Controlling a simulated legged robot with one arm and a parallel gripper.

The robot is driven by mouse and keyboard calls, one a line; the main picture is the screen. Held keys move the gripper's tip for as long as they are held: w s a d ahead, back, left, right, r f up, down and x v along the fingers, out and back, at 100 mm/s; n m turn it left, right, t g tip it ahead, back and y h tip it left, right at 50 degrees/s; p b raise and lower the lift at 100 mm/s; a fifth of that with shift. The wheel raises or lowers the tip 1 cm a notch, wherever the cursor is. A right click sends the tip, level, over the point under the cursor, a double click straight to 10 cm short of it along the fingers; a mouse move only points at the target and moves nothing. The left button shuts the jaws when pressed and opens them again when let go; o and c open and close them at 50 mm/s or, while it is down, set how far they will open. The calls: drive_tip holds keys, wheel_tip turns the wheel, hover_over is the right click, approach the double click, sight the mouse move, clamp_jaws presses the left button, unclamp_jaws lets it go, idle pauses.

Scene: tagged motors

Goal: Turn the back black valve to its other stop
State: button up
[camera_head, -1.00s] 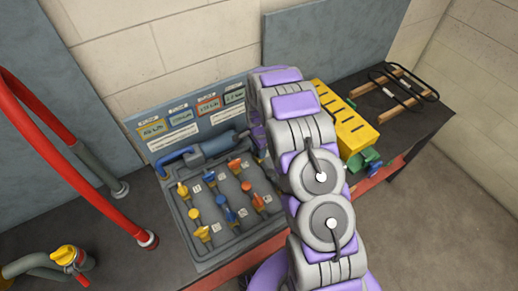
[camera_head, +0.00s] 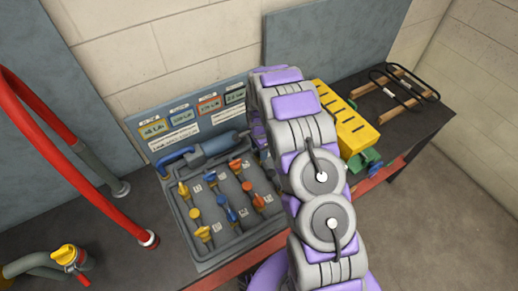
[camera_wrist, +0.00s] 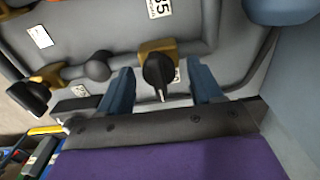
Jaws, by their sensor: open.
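A black valve (camera_wrist: 158,72) with a pointed handle sits on a brass-coloured body in the wrist view. It is the one nearer the blue back panel. My gripper (camera_wrist: 162,88) is open, with one blue finger on each side of this handle. A gap shows on both sides; I cannot tell any contact. A second black valve (camera_wrist: 30,96) is at the left of the wrist view, outside the fingers. In the head view my arm hides the black valves and my gripper.
The grey valve tray (camera_head: 205,262) also carries yellow, blue and orange valves, such as an orange one (camera_head: 235,164). A blue-grey cylinder (camera_head: 218,143) lies behind them. A yellow box (camera_head: 350,135) and a green part (camera_head: 365,160) stand right of my arm. A red hose (camera_head: 70,165) arches at left.

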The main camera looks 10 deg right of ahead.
wheel_tip(320, 180, up, 17)
drive_tip(key=shift+r+p, duration=0.15)
drive_tip(key=shift+p, duration=0.2)
idle(0.5)
drive_tip(key=s+r+n+b, duration=0.25)
drive_tip(key=s+r, duration=0.25)
drive_tip(key=s, duration=0.4)
drive_tip(key=s+r+n+b, duration=0.1)
drive_tip(key=s+r+n, duration=0.4)
drive_tip(key=s, duration=0.5)
drive_tip(key=s+n+g+b, duration=0.1)
drive_tip(key=s+n, duration=0.6)
drive_tip(key=s, duration=1.6)
drive_tip(key=shift+s+r+g+b, duration=0.15)
drive_tip(key=shift+r+g+b, duration=0.2)
drive_tip(key=shift+b, duration=0.55)
